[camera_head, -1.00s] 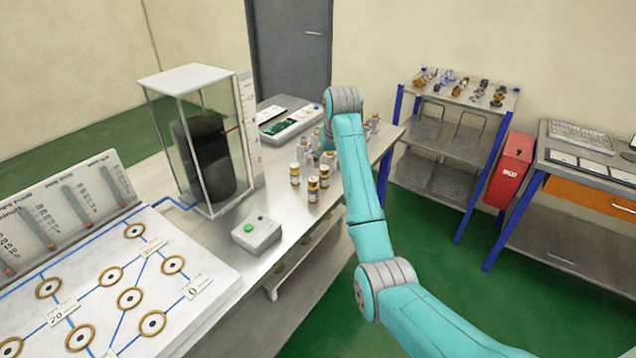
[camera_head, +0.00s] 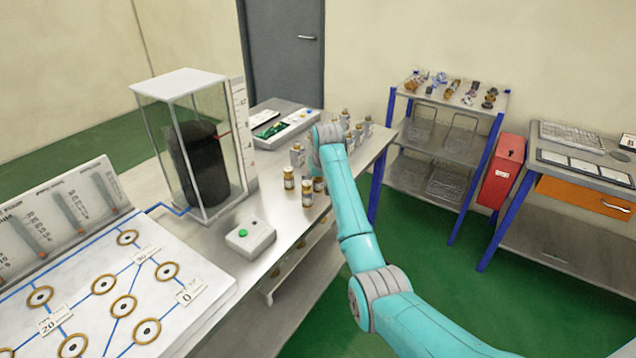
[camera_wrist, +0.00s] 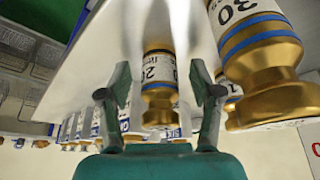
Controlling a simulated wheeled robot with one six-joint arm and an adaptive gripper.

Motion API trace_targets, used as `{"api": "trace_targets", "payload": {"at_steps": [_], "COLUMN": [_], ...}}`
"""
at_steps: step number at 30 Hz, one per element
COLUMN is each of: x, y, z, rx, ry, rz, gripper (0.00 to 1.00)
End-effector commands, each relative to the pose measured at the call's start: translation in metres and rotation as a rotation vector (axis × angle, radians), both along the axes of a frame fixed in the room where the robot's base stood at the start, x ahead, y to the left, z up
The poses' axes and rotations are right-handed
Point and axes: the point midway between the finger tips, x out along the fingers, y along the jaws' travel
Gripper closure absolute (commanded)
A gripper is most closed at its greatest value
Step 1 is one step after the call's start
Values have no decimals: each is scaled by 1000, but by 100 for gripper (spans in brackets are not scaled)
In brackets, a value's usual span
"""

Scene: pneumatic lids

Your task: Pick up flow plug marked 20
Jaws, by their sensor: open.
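In the wrist view, a brass flow plug with a white and blue label (camera_wrist: 159,85) stands between the fingers of my gripper (camera_wrist: 160,97). Its label appears to read 20. The fingers are open, with a visible gap on both sides of the plug. A larger-looking plug marked 30 (camera_wrist: 262,60) is close by on the right. In the head view, my arm hides the gripper and the plug between its fingers. Several brass plugs (camera_head: 307,193) stand on the bench in front of my arm; their marks are too small to read.
Grey-labelled plugs (camera_head: 358,134) stand farther back on the bench. A control box with a green button (camera_head: 250,238) and a glass-cased black cylinder (camera_head: 202,165) are to the left. A flow board (camera_head: 200,270) lies at the lower left. Green floor is free between benches.

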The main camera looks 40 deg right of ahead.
Motion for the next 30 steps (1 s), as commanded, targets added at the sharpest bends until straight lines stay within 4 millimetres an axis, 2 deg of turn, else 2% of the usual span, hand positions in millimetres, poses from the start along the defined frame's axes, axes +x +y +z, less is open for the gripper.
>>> {"api": "trace_targets", "payload": {"at_steps": [5, 12, 23, 26, 30], "x": [0, 0, 1, 1, 1], "y": [0, 0, 0, 0, 0], "z": [0, 0, 6, 19, 46], "rx": [0, 0, -1, -2, -2], "ry": [0, 0, -2, -5, -5], "rz": [0, 0, 0, 0, 0], "gripper": [38, 98, 100, 100, 100]}}
